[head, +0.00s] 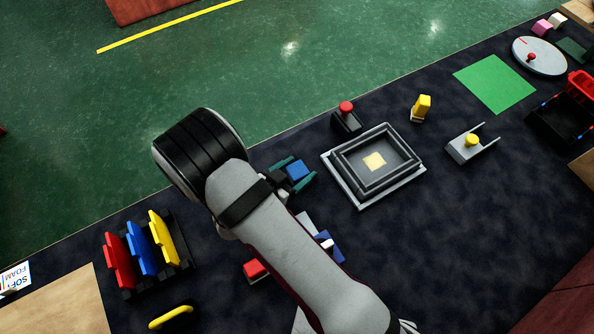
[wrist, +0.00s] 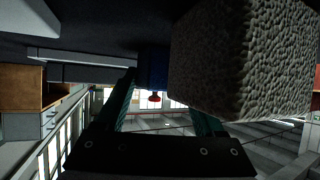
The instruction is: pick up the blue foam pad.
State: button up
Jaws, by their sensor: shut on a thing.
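The blue foam pad (head: 298,170) is a small blue block held between the teal fingers of my gripper (head: 299,174), left of the grey square tray in the head view. In the wrist view my gripper (wrist: 160,84) has its two teal fingers on either side of a dark blue patch (wrist: 153,66), which looks like the pad in shadow. The gripper is shut on the pad. I cannot tell how high the pad is above the table.
A red button on a black base (head: 346,110) and the grey tray (head: 345,190) stand right of the gripper. A rack of coloured panels (head: 145,255) stands at lower left. A grey textured block (wrist: 245,60) covers part of the wrist view. Dark table is clear at lower right.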

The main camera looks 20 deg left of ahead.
jog(key=shift+c, duration=0.7)
